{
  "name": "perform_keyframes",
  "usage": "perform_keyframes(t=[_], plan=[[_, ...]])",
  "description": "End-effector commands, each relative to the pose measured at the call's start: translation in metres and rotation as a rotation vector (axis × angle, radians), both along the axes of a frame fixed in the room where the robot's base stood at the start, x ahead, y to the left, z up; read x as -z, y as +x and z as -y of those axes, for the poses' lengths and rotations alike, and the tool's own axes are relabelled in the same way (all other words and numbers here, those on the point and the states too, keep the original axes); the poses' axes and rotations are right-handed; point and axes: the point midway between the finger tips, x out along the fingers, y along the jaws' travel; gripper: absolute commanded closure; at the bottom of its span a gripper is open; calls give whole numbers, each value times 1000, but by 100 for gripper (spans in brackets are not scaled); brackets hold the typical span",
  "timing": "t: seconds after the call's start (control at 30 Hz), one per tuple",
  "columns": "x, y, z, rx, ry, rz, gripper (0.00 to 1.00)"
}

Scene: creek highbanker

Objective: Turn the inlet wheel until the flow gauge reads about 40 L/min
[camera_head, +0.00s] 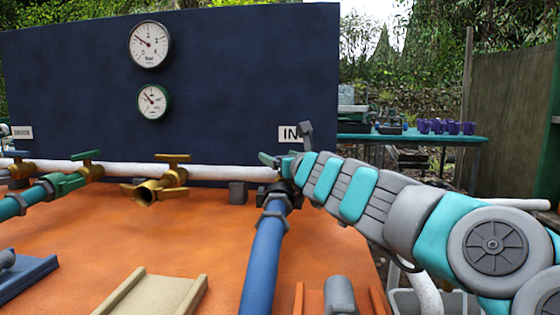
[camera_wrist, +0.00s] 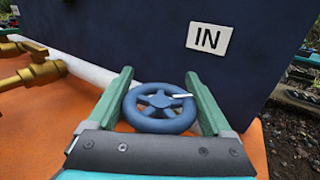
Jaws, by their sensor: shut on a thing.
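The inlet wheel (camera_wrist: 160,101) is a blue spoked handwheel with a white mark on its right spoke, in the wrist view below the IN sign (camera_wrist: 209,38). My gripper (camera_wrist: 158,74) has its two green fingers on either side of the wheel's rim and is shut on it. In the head view, my arm hides the wheel. Two round dials hang on the dark blue panel: a larger upper gauge (camera_head: 150,45) and a smaller green-rimmed lower gauge (camera_head: 153,102). Both needles point to the upper left. Their units and figures are too small to read surely.
A white pipe (camera_head: 215,172) runs along the panel (camera_head: 230,70). A blue hose (camera_head: 263,255) comes forward below my gripper. A brass valve (camera_head: 160,185) and a green-handled valve (camera_head: 75,178) stand left on the orange table (camera_head: 90,245). A teal table (camera_head: 440,138) with purple cups is behind right.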

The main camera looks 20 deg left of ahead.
Motion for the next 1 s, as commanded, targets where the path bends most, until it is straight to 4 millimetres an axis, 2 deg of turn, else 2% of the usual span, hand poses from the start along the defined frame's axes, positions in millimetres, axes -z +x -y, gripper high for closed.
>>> perform_keyframes(t=[0.17, 0.2, 0.3, 0.67, 1.0], plan=[[-1, 0, 0, 0, 0, 1, 71], [-1, 0, 0, 0, 0, 1, 12], [-1, 0, 0, 0, 0, 1, 1], [-1, -3, 3, -1, 1, 1, 0], [-1, -29, 28, -1, 3, 2, 0]])
